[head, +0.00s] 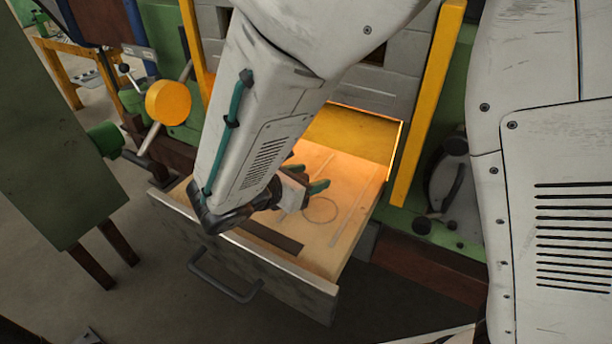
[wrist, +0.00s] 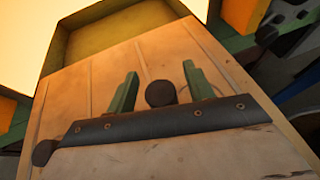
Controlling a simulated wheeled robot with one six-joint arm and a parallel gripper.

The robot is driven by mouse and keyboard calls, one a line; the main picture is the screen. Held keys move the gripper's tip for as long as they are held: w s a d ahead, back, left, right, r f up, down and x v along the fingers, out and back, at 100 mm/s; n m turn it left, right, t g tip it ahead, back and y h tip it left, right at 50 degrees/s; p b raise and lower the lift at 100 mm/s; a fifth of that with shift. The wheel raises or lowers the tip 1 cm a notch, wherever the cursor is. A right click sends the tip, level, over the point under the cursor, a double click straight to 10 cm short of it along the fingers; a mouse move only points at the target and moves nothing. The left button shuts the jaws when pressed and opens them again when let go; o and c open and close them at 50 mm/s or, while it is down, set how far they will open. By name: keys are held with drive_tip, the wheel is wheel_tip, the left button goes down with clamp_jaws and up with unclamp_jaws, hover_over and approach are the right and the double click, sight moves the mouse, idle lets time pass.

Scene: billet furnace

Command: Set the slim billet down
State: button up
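My gripper (head: 308,177) is low over the pale drawer-like tray (head: 348,165). Its two green fingers stand apart in both views. In the wrist view, a dark round shape (wrist: 160,93) shows between the fingers (wrist: 160,70), with a gap on each side; it may be an end of the slim billet, but I cannot be sure. A second dark round shape (wrist: 43,152) shows at the lower left. In the head view, a dark flat bar (head: 271,237) lies near the tray's front edge. A thin ring outline (head: 320,210) shows on the tray right of my gripper.
The glowing furnace opening (head: 350,133) is behind the tray, between yellow posts (head: 428,105). The tray's front has a dark handle (head: 222,282). A yellow round knob (head: 168,102) and a green cabinet (head: 55,150) stand to the left. The tray's right part looks clear.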

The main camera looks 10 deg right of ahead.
drive_tip(key=v, duration=0.8)
idle(0.8)
